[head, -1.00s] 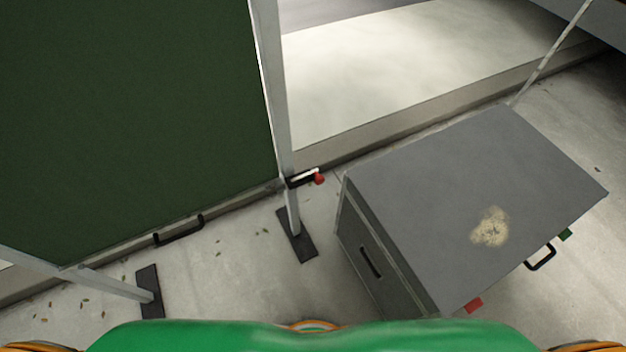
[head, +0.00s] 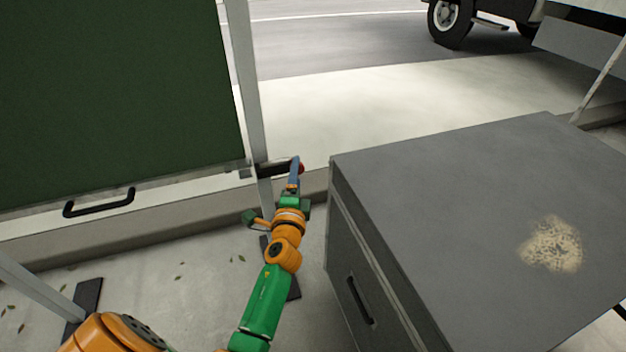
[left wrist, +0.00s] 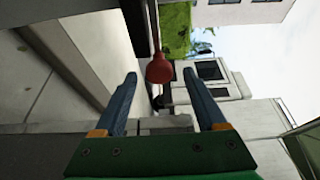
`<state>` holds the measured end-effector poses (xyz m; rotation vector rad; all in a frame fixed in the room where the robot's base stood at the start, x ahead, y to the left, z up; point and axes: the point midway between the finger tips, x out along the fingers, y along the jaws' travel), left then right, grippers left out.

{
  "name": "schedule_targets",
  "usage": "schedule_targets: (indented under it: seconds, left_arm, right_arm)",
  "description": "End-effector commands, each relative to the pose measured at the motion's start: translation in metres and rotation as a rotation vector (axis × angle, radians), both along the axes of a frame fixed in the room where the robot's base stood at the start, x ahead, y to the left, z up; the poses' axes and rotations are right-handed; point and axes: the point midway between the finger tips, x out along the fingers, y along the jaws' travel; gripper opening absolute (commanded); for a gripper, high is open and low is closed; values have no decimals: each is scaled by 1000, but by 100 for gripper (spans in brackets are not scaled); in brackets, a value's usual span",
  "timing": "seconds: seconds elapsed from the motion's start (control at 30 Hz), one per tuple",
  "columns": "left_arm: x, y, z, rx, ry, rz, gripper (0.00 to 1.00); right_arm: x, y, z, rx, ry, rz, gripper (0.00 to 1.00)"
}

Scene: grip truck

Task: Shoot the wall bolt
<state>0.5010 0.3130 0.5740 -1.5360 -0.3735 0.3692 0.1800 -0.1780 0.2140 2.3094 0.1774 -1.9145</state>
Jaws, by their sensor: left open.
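The wall bolt (head: 272,169) is a dark bar with a red knob on the pale post at the right edge of the green panel (head: 110,90). The red knob (left wrist: 159,70) shows in the left wrist view, ahead of and between the two blue fingers. My left gripper (head: 295,168) is open at the bolt's knob end and covers part of it in the head view. In the left wrist view, my left gripper (left wrist: 160,92) has its fingers apart with nothing held. I cannot tell whether a finger touches the knob. My right gripper is not in view.
A large grey case (head: 440,190) with a pale stain on top stands close to the right of my left arm. A black handle (head: 98,203) is on the panel's lower edge. A truck wheel (head: 450,22) shows at the back right.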

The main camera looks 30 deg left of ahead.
Motion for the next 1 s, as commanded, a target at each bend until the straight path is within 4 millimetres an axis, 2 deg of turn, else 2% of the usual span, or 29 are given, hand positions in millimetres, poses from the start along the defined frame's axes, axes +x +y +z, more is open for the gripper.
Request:
schedule_targets:
  seconds: [0.1,0.2,0.43,0.47,0.7,0.73,1.0]
  left_arm:
    - [19,9,-1,0,-1,-1,73]
    - [28,14,-1,-1,0,-1,73]
    - [30,15,0,-3,1,-2,73]
    - [30,15,0,-3,1,-2,70]
    - [30,15,-1,-4,1,-2,6]
    - [30,14,-1,-4,1,-2,0]
    - [30,14,-1,-4,1,-3,0]
  right_arm:
    - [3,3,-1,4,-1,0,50]
    - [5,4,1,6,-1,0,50]
    - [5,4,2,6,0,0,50]
    - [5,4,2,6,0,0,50]
    - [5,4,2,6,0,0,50]
    - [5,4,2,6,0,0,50]
    - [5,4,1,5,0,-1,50]
